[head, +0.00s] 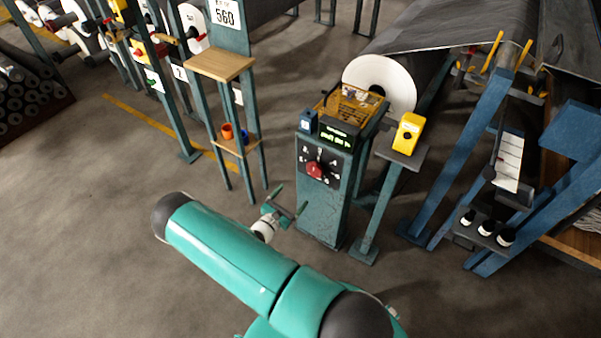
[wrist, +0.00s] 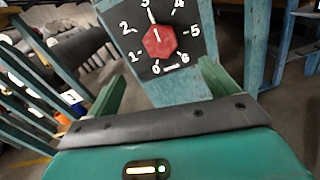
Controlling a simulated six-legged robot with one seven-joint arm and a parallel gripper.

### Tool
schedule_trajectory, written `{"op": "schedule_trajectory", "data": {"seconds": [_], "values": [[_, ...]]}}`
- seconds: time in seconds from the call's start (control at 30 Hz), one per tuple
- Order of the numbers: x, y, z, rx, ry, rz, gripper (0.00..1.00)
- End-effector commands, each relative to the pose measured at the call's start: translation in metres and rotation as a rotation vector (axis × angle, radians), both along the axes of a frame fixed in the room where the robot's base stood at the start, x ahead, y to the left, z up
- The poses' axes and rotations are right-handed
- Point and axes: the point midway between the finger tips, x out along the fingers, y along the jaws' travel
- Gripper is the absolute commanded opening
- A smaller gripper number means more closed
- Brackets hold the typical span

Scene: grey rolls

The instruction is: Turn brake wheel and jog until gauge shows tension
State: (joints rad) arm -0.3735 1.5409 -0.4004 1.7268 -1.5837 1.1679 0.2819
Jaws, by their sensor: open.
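The red six-sided brake wheel (head: 315,170) sits on a black dial plate on the front of a teal cabinet (head: 322,215). In the wrist view the wheel (wrist: 159,42) shows a white mark pointing up, near the 3; numbers ring it. A small display with green lettering (head: 338,137) is on top of the cabinet; its text is too small to read. A yellow box (head: 408,133) stands on a post to the right; I cannot tell which control is the jog. My gripper (head: 289,200) is open and empty, short of the wheel, with its fingers (wrist: 162,72) below and either side of it.
A white-ended grey roll (head: 380,84) lies behind the cabinet. A narrow stand with a wooden top (head: 220,64) and orange and blue cups is to the left. Blue slanted frame posts (head: 468,150) are on the right. The floor (head: 90,220) at left is clear.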

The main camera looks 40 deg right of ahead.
Motion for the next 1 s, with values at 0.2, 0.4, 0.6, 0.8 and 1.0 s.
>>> {"op": "schedule_trajectory", "data": {"seconds": [0.2, 0.4, 0.6, 0.8, 1.0], "values": [[-0.001, -0.019, -0.003, -0.004, 0.006, 0.001, 0.86], [0.007, -0.055, -0.003, -0.005, 0.006, -0.003, 0.86], [0.021, -0.093, -0.003, -0.004, 0.004, -0.003, 0.86], [0.033, -0.122, -0.003, -0.004, 0.005, 0.000, 0.86], [0.040, -0.134, -0.003, -0.003, 0.005, 0.002, 0.86]]}}
